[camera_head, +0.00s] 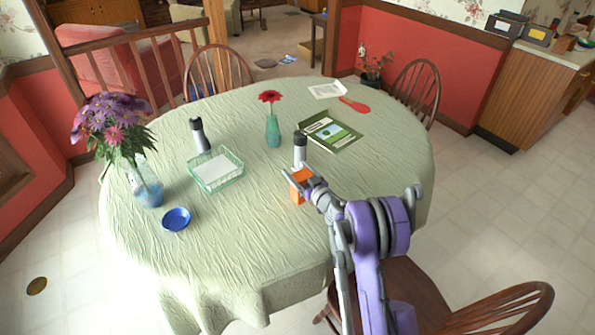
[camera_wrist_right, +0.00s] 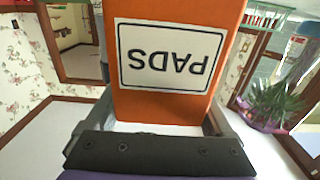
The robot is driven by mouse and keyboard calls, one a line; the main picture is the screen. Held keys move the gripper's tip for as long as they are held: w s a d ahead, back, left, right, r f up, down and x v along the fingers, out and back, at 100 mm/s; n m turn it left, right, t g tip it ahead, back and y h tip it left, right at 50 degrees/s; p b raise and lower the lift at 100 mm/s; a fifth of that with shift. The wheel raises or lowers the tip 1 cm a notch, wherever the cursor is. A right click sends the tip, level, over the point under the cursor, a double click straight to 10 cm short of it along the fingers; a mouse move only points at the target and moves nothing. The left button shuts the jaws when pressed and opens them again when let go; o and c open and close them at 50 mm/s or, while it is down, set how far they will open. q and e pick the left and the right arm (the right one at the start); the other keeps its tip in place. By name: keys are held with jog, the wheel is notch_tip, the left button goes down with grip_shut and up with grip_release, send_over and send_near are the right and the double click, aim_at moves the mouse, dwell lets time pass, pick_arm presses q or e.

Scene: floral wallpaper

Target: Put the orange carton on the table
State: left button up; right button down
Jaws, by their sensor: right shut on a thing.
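The orange carton (camera_head: 299,187) is in my right gripper (camera_head: 306,182), over the near middle part of the table (camera_head: 250,255) with its pale green cloth. In the right wrist view the carton (camera_wrist_right: 168,97) fills the middle, between the two fingers, with a white label reading "PADS" upside down. My right gripper is shut on it. I cannot tell whether the carton's base touches the cloth. My left gripper is not in view.
A green wire basket (camera_head: 216,183), blue bowl (camera_head: 176,219), red-flower vase (camera_head: 273,130) and purple-flower vase (camera_head: 148,190) stand farther left. The cloth at the near middle is clear.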

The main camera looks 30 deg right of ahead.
jog(key=shift+f+b, duration=0.25)
jog(key=shift+b, duration=0.05)
grip_release()
jog(key=shift+r, duration=0.1)
